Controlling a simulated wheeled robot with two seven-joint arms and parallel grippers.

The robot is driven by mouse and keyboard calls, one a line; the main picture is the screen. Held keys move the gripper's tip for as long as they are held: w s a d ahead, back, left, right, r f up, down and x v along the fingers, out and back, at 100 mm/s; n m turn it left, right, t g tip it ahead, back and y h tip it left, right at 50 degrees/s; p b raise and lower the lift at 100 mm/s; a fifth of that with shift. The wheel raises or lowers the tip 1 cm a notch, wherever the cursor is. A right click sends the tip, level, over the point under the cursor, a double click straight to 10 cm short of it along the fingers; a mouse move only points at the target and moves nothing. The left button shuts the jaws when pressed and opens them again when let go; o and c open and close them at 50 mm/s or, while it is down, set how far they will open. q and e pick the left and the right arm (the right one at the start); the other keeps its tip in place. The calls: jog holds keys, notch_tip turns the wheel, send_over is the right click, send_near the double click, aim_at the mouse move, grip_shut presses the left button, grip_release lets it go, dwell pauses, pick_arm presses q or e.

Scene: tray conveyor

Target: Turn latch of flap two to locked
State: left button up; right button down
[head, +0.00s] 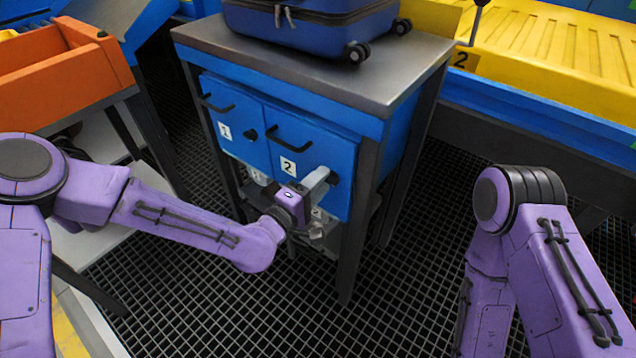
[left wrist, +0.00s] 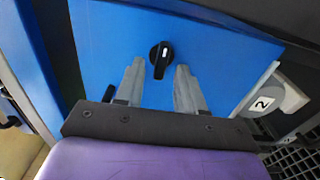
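Flap two (head: 300,160) is the right blue door under the metal-topped stand, with a "2" label and a black handle (head: 290,133). It looks closed. Its latch (head: 333,178) is a black round knob at the flap's right side. In the left wrist view the latch (left wrist: 160,60) shows a white line running nearly up and down the picture. My left gripper (head: 320,178) is open at the flap, its grey fingers (left wrist: 160,75) on either side of the knob; I cannot tell whether they touch it. My right gripper is out of view.
Flap one (head: 232,130) with its own black knob (head: 252,135) is to the left. A blue suitcase (head: 310,22) sits on the stand's top (head: 200,38). An orange bin (head: 70,75) stands at the left, a yellow conveyor (head: 560,60) at the right.

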pick_arm(q)
jog(key=v, duration=1)
jog(key=shift+s+a+p, duration=0.15)
jog(key=shift+s+p, duration=0.1)
jog(key=shift+p, duration=0.05)
